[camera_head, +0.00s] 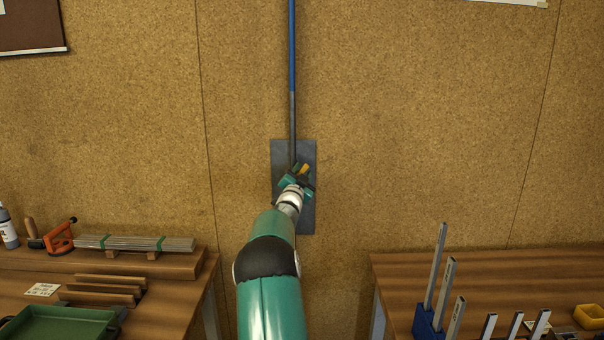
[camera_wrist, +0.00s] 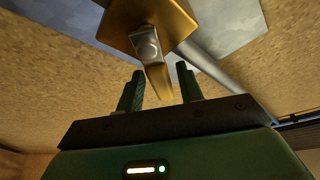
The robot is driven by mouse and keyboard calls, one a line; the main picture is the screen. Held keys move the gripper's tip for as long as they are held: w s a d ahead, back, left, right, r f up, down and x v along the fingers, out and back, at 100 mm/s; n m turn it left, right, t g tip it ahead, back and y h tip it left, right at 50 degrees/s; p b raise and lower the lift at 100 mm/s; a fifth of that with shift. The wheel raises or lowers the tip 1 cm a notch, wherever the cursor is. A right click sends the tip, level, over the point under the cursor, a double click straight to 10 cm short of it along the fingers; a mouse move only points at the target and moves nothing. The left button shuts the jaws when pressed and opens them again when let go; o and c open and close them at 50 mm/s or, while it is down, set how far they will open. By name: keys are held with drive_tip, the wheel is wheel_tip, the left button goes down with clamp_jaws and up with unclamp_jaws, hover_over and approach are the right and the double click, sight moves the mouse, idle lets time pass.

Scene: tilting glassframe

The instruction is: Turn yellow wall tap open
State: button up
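The yellow tap (camera_head: 304,168) is on a grey plate (camera_head: 307,212) fixed to the wall, and my arm partly hides it in the head view. In the wrist view the tap shows a yellow body (camera_wrist: 118,22) with a bolt and a tapered lever (camera_wrist: 158,80) pointing down towards my gripper (camera_wrist: 160,70). My gripper (camera_head: 297,178) is open. Its two fingers stand on either side of the lever tip, with a gap visible at each side. I cannot tell from the wrist view how deep the tip sits between them.
A pipe (camera_head: 292,60), blue above and grey below, runs down the cork wall to the plate. A wooden bench (camera_head: 180,290) with a green tray (camera_head: 60,326) stands at left. Another bench (camera_head: 400,275) with upright metal bars (camera_head: 436,265) stands at right. Between the benches is a gap.

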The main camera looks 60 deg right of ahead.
drive_tip(key=shift+w+r, duration=0.15)
drive_tip(key=m, duration=0.2)
drive_tip(key=s+f+m+g, duration=0.1)
drive_tip(key=m, duration=0.1)
drive_tip(key=shift+d+g, duration=0.2)
drive_tip(key=shift+g, duration=0.1)
drive_tip(key=s+a+f+m+g+y, duration=0.25)
drive_tip(key=a+m, duration=0.55)
drive_tip(key=a, duration=0.5)
drive_tip(key=w+a+r+n+t+y, duration=0.2)
drive_tip(key=w+a+n+t, duration=0.2)
drive_tip(key=a, duration=0.5)
drive_tip(key=w+a+r+n+t+y, duration=0.2)
drive_tip(key=w+a+n+t, duration=0.3)
drive_tip(key=w+a, duration=0.4)
drive_tip(key=shift+a+n+y, duration=0.35)
drive_tip(key=shift+n+y, duration=0.35)
drive_tip(key=shift+y, duration=0.05)
drive_tip(key=shift+w+r, duration=0.1)
